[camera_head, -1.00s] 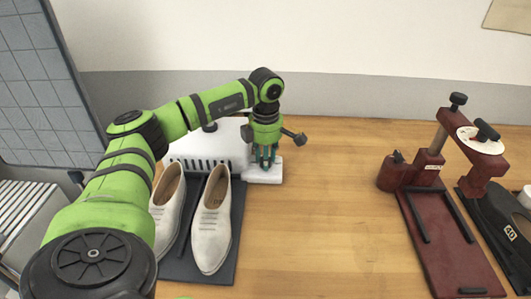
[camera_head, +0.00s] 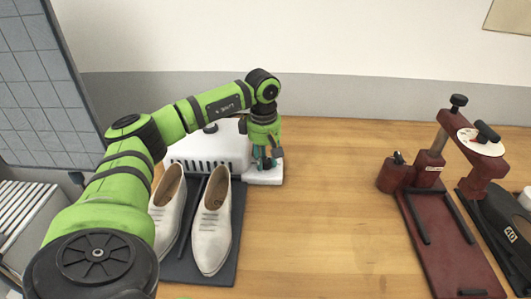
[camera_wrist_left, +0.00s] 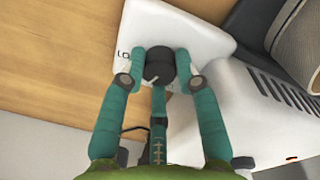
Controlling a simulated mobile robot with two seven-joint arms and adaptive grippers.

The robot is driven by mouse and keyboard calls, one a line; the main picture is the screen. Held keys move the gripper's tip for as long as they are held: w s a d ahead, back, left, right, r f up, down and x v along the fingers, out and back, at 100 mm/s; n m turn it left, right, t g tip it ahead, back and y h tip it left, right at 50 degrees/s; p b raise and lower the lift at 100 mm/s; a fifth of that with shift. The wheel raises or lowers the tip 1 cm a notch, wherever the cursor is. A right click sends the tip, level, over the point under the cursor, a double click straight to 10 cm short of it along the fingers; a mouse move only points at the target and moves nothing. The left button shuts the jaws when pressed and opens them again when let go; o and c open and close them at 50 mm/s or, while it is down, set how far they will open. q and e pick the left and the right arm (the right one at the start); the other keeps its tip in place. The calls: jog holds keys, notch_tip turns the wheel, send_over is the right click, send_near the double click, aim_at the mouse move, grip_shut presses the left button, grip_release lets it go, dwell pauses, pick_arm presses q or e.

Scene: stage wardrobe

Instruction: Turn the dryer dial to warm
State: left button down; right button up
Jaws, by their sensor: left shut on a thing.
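The white dryer (camera_head: 222,148) stands at the back left of the table, with dark vent slots in its front. Its dark round dial (camera_wrist_left: 159,66) sits on a white side plate (camera_head: 265,176). My left gripper (camera_head: 262,163) reaches down over this plate and hides the dial in the head view. In the left wrist view the fingers (camera_wrist_left: 160,72) are shut around the dial. A pale mark shows on the dial's lower edge. My right gripper is not in view.
A pair of white shoes (camera_head: 211,225) stands on a dark mat (camera_head: 233,230) in front of the dryer. A dark red stand (camera_head: 440,235) with a black knob is at the right, beside a black shoe-shaped piece (camera_head: 500,225). The middle of the table is clear.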

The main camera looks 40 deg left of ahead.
aim_at(265, 161)
pick_arm(q)
jog(key=shift+d+m, duration=0.1)
jog(key=shift+m, duration=0.2)
jog(key=c, duration=0.9)
grip_release()
jog(key=shift+r, duration=0.1)
notch_tip(265, 161, up, 12)
jog(key=shift+s, duration=0.3)
